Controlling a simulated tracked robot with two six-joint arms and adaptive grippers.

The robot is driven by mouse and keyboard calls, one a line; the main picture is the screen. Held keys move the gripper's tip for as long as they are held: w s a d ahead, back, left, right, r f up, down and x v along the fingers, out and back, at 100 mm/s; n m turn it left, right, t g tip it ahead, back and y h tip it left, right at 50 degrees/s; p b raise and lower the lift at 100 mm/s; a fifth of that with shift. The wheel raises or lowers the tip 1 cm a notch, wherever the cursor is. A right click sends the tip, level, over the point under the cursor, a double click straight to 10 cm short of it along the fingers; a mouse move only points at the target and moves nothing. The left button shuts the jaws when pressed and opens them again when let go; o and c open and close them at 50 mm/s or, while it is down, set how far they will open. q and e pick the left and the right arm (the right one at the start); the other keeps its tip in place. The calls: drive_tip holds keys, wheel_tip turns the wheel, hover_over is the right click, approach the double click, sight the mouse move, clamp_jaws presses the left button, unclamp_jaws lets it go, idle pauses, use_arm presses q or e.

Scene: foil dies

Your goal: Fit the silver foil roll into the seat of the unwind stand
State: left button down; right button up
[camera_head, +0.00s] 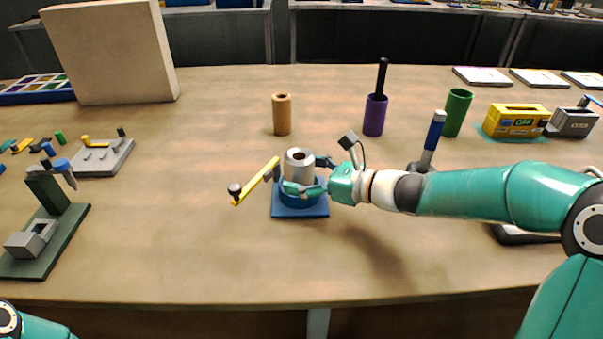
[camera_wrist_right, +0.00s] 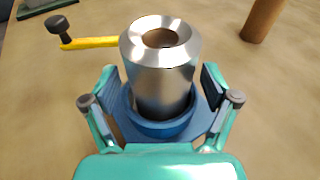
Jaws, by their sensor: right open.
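The silver foil roll (camera_head: 299,160), a metallic cylinder with a central hole, stands upright at the blue unwind stand (camera_head: 300,212). In the right wrist view the roll (camera_wrist_right: 160,75) has its lower end within the round blue seat of the stand (camera_wrist_right: 165,131); its depth there is hidden. A yellow crank arm (camera_head: 258,181) with a dark knob sticks out to the left of the stand. My right gripper (camera_head: 304,176) is open, its fingers on either side of the roll, with gaps visible in the wrist view (camera_wrist_right: 160,82). My left gripper is out of view.
A copper-brown roll (camera_head: 282,114), a purple cylinder (camera_head: 375,115) with a black rod and a green cylinder (camera_head: 455,113) stand behind. A yellow device (camera_head: 518,120) is at right. A green-based fixture (camera_head: 45,240) is at left. The table front is clear.

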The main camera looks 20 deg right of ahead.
drive_tip(key=v, duration=1.1)
drive_tip(key=shift+d+r+p, duration=0.1)
drive_tip(key=shift+p, duration=0.25)
drive_tip(key=shift+s+d, duration=0.25)
drive_tip(key=shift+s, duration=0.15)
